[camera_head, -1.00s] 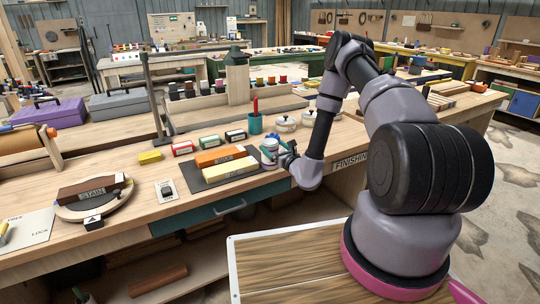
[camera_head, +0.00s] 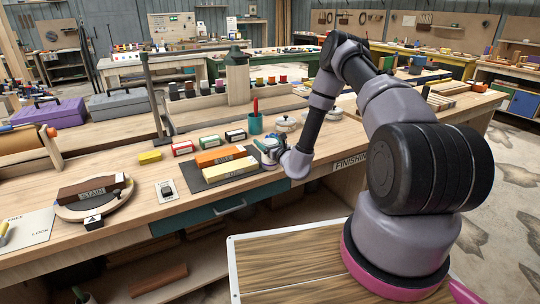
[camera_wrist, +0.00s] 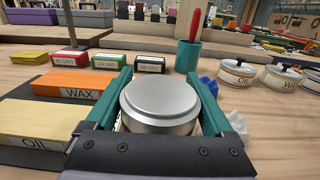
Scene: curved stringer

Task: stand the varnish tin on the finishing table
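A round silver-lidded tin (camera_wrist: 160,103) stands between the green fingers of my gripper (camera_wrist: 160,85) in the wrist view. No label shows on it, so I cannot tell if it is the varnish tin. The fingers lie along both its sides; whether they press on it is unclear. In the head view my gripper (camera_head: 268,150) is low over the bench, by the right end of the dark mat, and mostly covers the tin.
An orange WAX block (camera_wrist: 72,84) and a yellow OIL block (camera_wrist: 35,125) lie on the dark mat left of my gripper. Several small labelled boxes, a teal cup (camera_wrist: 188,55) with a red-handled tool, and lidded pots (camera_wrist: 237,75) stand behind. Crumpled blue and white pieces lie at right.

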